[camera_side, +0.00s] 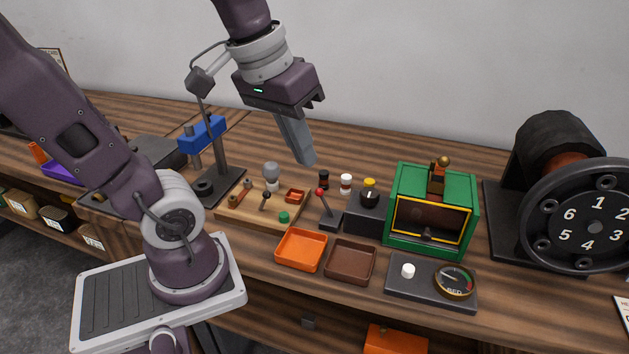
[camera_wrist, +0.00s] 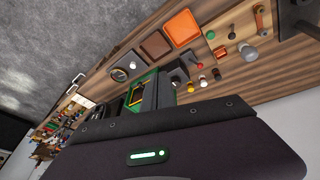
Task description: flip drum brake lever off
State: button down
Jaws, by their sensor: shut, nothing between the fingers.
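A lever with a red knob (camera_side: 321,192) stands on a small dark base near the middle of the bench, tilted to the left in the side view. Its red knob also shows in the wrist view (camera_wrist: 200,66). A second lever with a black knob (camera_side: 266,195) stands on a wooden board. No label shows which one is the drum brake lever. A large black drum (camera_side: 560,150) with a numbered wheel (camera_side: 587,222) stands at the right. My gripper (camera_side: 307,160) is shut and empty, above and behind the red-knobbed lever, apart from it.
A green box (camera_side: 400,205) with a yellow-framed window stands right of the red-knobbed lever, beside a dark block with a black knob (camera_side: 369,195). An orange tray (camera_side: 301,265) and a brown tray (camera_side: 351,278) lie in front. A gauge panel (camera_side: 430,285) sits front right.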

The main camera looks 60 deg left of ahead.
aim_at(325, 203)
jog(key=w+a+f+n+g+h, duration=0.1)
jog(key=w+a+f+n, duration=0.2)
jog(key=a, duration=0.4)
jog(key=w+a+f+n+g+h, duration=0.1)
jog(key=w+a+f+n, duration=0.2)
jog(key=a+n, duration=0.3)
jog(key=w+a+f+n+g+h, duration=0.1)
jog(key=w+a+f+n, duration=0.2)
jog(key=a, duration=0.7)
jog(key=shift+a+n, duration=0.2)
jog(key=shift+n, duration=0.8)
jog(key=shift+w, duration=0.1)
jog(key=x, duration=0.9)
jog(key=shift+s+d, duration=0.15)
jog(key=shift+s, duration=0.05)
jog(key=d, duration=0.4)
jog(key=shift+w+d+f, duration=0.1)
jog(key=shift+f, duration=0.25)
jog(key=shift+g, duration=0.3)
